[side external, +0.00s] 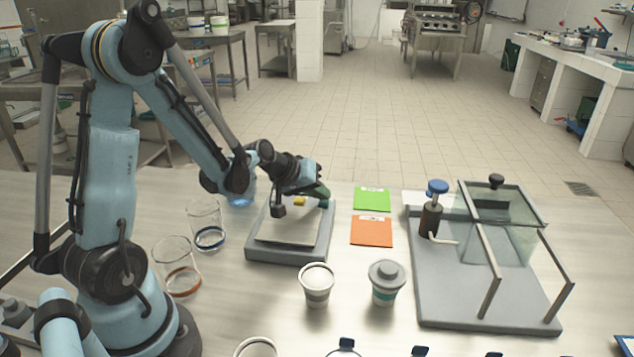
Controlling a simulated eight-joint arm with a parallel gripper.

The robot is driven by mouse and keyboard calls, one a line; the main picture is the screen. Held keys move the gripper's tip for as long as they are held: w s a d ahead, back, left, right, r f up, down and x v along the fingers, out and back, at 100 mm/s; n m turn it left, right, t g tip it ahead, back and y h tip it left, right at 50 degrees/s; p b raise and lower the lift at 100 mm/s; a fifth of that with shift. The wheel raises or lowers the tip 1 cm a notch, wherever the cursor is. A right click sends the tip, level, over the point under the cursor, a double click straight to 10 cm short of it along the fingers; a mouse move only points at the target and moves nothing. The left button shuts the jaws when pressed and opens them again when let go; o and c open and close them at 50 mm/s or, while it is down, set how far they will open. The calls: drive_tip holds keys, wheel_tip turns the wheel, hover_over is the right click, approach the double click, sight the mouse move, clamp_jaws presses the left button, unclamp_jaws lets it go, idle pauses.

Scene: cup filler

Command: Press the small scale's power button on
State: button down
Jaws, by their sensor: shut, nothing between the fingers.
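The small scale (262,254) is a grey, low box with a flat pale weighing plate (285,232), on the table right of my arm's base. My gripper (320,194) is over the scale's far side, with its fingers shut and nothing held. A small yellow part (299,201) shows at the scale's far edge, close to the gripper. The power button cannot be made out for certain; my gripper and wrist hide part of the far edge. Whether the fingertips touch the scale cannot be told.
Two glass beakers (206,226) (177,268) stand left of the scale. Green (372,200) and orange (371,232) cards lie right of it. A paper cup (317,285) and a lidded cup (386,284) stand in front. A glass-walled stand (455,310) with a blue-topped pump (436,188) is at right.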

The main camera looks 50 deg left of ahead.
sight(320, 203)
drive_tip(key=shift+r, duration=0.55)
drive_tip(key=shift+r, duration=0.1)
drive_tip(key=shift+r, duration=2.9)
drive_tip(key=shift+d, duration=0.15)
drive_tip(key=s+d+r+m+g, duration=0.2)
drive_tip(key=s+d+m, duration=0.6)
drive_tip(key=s+d, duration=0.5)
drive_tip(key=shift+s, duration=0.5)
